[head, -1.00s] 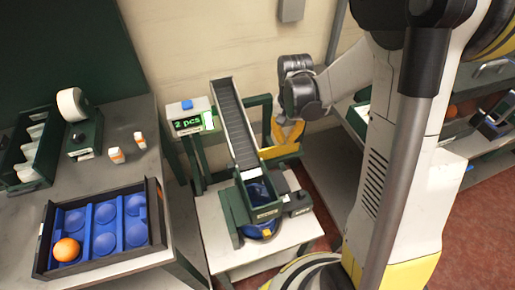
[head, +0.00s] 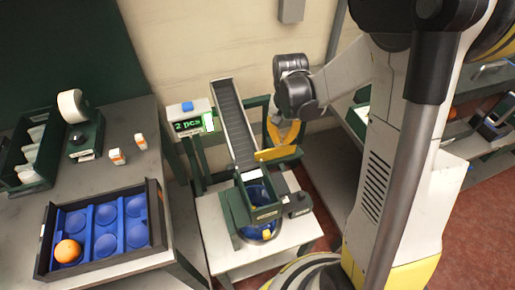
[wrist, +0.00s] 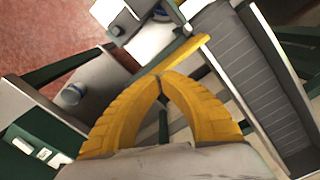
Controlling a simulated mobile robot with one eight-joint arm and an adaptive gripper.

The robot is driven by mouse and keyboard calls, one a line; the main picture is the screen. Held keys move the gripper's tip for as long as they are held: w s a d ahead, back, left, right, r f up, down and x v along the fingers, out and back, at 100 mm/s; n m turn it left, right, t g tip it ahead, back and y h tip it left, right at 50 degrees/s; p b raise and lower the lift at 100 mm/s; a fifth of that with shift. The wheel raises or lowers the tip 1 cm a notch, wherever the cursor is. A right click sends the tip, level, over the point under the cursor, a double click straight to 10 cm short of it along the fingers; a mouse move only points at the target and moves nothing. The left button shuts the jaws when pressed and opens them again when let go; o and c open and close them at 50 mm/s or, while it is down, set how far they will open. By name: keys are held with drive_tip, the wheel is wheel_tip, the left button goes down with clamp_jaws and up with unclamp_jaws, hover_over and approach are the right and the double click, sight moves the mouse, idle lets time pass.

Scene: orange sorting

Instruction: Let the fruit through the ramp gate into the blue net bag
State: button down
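The grey ramp (head: 236,125) slopes down to a green-framed box. The blue net bag (head: 262,222) shows at the box's lower end, partly hidden by the frame. A yellow bar (head: 279,153) lies beside the ramp's lower half; it shows in the wrist view (wrist: 190,49) just beyond my fingertips. I cannot tell whether it belongs to the gate. My gripper (wrist: 161,75) has its yellow fingertips together, with nothing visible between them. It hangs right of the ramp, close to the bar; contact is unclear. No fruit shows on the ramp. One orange (head: 68,251) sits in the tray.
The dark tray (head: 152,211) with blue cups stands on the left table. A display (head: 189,125) reading "2 pcs" stands left of the ramp. A white stand (head: 222,252) carries the box. Two small bottles (head: 117,157) stand behind the tray.

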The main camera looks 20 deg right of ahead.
sight(281, 146)
wheel_tip(281, 146, up, 7)
drive_tip(key=p, duration=0.4)
drive_tip(key=shift+p, duration=0.35)
drive_tip(key=shift+r, duration=0.1)
drive_tip(key=s+a+r+n+t+b, duration=0.2)
drive_tip(key=s+a+r+n+t, duration=0.1)
drive_tip(key=s+r, duration=0.2)
drive_tip(key=s+a+r+n+t+b, duration=0.2)
drive_tip(key=s+a+r+n+t, duration=0.1)
drive_tip(key=s, duration=0.5)
drive_tip(key=shift+a+r+t, duration=0.2)
drive_tip(key=shift+r+t, duration=0.4)
drive_tip(key=shift+r, duration=0.55)
drive_tip(key=shift+w, duration=0.1)
